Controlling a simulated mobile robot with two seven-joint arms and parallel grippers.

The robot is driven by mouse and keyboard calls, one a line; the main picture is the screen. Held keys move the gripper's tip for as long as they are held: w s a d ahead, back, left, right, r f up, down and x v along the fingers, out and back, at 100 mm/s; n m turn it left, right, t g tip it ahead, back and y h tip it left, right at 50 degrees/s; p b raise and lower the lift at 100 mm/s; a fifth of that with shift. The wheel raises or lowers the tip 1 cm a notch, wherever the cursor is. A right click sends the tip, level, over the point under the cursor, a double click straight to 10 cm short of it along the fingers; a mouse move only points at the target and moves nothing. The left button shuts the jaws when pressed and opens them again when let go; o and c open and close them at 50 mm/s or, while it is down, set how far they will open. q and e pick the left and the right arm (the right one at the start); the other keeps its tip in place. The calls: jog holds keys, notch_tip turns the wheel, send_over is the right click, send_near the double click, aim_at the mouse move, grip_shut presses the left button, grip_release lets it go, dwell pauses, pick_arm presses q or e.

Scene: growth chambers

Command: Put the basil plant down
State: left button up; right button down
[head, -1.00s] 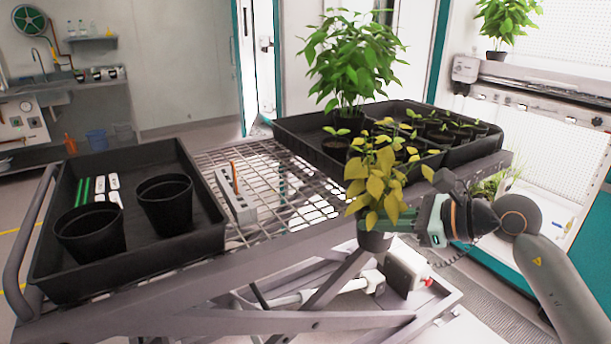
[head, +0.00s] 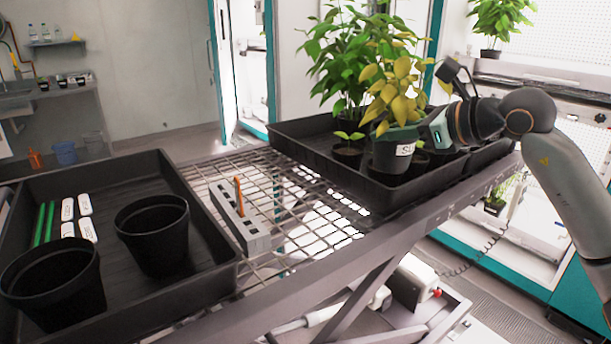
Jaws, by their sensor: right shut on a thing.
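The basil plant has yellowing leaves (head: 398,85) and a dark pot with a white label (head: 404,150). My right gripper (head: 398,134) is shut on the pot near its rim and holds it upright. The pot appears over the near part of the black seedling tray (head: 318,161) on the cart. I cannot tell whether its base touches the tray. It hides part of the tray and its seedlings. My left gripper is not in view.
A tall green plant (head: 335,55) stands in the tray behind the basil, with a small seedling pot (head: 348,158) beside it. The wire cart top (head: 312,210) is mostly bare, with a grey block (head: 240,220) on it. A second black tray (head: 130,190) holds two empty pots.

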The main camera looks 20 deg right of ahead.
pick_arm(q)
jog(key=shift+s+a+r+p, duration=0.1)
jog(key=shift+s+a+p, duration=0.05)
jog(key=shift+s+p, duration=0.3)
pick_arm(e)
jog(key=shift+w+a+f, duration=1.15)
jog(key=shift+a+f, duration=0.8)
jog(key=shift+f, duration=0.15)
jog(key=shift+w+a+f, duration=1.1)
jog(key=shift+a+f, duration=0.85)
jog(key=shift+f, duration=0.15)
jog(key=shift+w+a+f, duration=1.15)
jog(key=shift+a+f, duration=0.8)
jog(key=shift+f, duration=0.15)
jog(key=c, duration=0.9)
grip_release()
jog(key=shift+f, duration=0.15)
